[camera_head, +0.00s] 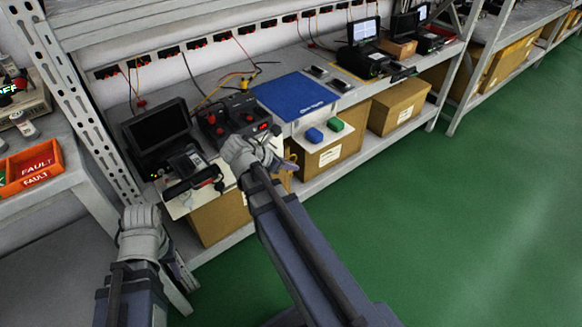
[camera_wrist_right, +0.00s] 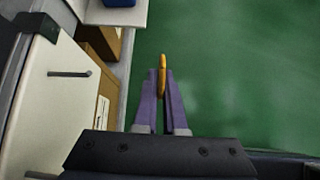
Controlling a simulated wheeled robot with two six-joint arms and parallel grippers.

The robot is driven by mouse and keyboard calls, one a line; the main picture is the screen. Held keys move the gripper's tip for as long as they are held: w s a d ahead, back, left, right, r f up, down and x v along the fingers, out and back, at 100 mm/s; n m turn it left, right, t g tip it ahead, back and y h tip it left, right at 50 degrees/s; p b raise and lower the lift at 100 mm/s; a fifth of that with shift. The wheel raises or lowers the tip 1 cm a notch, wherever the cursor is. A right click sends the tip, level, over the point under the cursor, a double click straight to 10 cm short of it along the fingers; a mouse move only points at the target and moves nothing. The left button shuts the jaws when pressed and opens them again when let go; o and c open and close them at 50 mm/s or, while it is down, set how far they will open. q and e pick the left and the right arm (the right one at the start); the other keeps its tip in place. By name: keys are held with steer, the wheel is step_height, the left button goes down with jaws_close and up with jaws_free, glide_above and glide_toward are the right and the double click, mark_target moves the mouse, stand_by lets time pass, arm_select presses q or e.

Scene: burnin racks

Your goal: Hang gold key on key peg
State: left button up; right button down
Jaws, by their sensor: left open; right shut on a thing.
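The gold key (camera_wrist_right: 162,62) is held between the purple fingertips of my right gripper (camera_wrist_right: 161,90) in the right wrist view, seen nearly edge-on. A grey metal peg (camera_wrist_right: 70,74) sticks out from a white panel (camera_wrist_right: 45,110) to the left of the key. The key is apart from the peg, over the green floor beyond the bench edge. In the head view my right gripper (camera_head: 284,164) is in front of the bench; the key is hard to make out there. My left gripper (camera_head: 181,272) is low at the left, away from the key, its fingertips partly hidden.
A red-and-black tester (camera_head: 235,118) and a dark monitor (camera_head: 158,128) stand behind my right gripper. Cardboard boxes (camera_head: 398,105) fill the lower shelf. The green floor is clear.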

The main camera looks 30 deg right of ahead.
steer(key=w+f+b, duration=0.1)
steer(key=w+b, duration=0.1)
steer(key=w, duration=0.6)
steer(key=shift+w+a+f, duration=0.3)
steer(key=shift+a, duration=0.1)
stand_by(0.5)
steer(key=shift+w, duration=0.25)
stand_by(0.4)
steer(key=c, duration=0.9)
jaws_free()
steer(key=shift+w+a, duration=0.1)
steer(key=p+v, duration=0.4)
steer(key=v, duration=0.1)
steer(key=s+p+v, duration=0.1)
steer(key=p+v, duration=0.1)
steer(key=v, duration=0.1)
steer(key=shift+d+r, duration=0.15)
steer(key=shift+d, duration=0.05)
